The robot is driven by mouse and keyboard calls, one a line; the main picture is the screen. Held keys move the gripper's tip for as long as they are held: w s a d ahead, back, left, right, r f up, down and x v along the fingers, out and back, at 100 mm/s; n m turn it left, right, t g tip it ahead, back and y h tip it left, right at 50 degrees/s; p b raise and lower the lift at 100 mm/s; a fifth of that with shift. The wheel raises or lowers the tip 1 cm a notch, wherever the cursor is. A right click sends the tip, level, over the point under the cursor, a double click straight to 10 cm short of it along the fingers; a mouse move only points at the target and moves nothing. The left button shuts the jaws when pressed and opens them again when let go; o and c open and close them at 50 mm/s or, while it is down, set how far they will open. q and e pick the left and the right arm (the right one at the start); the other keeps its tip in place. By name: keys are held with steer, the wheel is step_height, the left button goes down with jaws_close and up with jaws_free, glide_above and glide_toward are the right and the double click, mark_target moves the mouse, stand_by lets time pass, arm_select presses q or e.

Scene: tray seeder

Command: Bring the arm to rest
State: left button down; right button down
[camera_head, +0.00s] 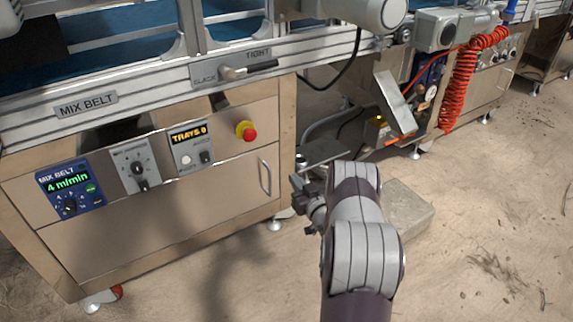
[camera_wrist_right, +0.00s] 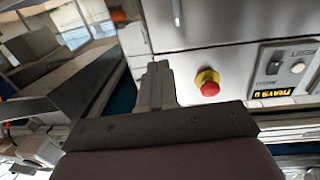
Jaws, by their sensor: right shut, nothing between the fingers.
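My right arm (camera_head: 355,215) reaches up from the bottom of the head view, over the floor to the right of the mix belt cabinet. Its gripper (camera_head: 299,194) points left toward the cabinet's right side. It is empty and seems apart from the cabinet; the small gap is hard to judge. In the right wrist view the fingers (camera_wrist_right: 155,84) are together with nothing between them. My left gripper is not in view.
The mix belt cabinet (camera_head: 160,225) has a door handle, knobs, displays and a red stop button (camera_head: 249,134), also seen in the wrist view (camera_wrist_right: 209,88). A grey block (camera_head: 408,215) lies beside my forearm. A red coiled hose (camera_head: 462,85) hangs behind. Floor at right is clear.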

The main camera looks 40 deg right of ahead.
steer(key=s+f+m+g, duration=0.2)
steer(key=s+f+g, duration=0.5)
steer(key=f, duration=0.3)
steer(key=s+a+r+n+g+y+p, duration=0.1)
steer(key=s+a+r+g+p, duration=0.4)
steer(key=s+a+r, duration=0.55)
steer(key=s+a+r+n+g+y+p, duration=0.15)
steer(key=s+a+r+g+p, duration=0.45)
steer(key=a+r, duration=0.65)
steer(key=a+r+n+t+p, duration=0.2)
steer(key=a+r+p, duration=0.1)
steer(key=a+r, duration=0.3)
step_height(320, 180, up, 38)
steer(key=p, duration=3.6)
steer(key=shift+s+d, duration=0.3)
steer(key=shift+s, duration=0.05)
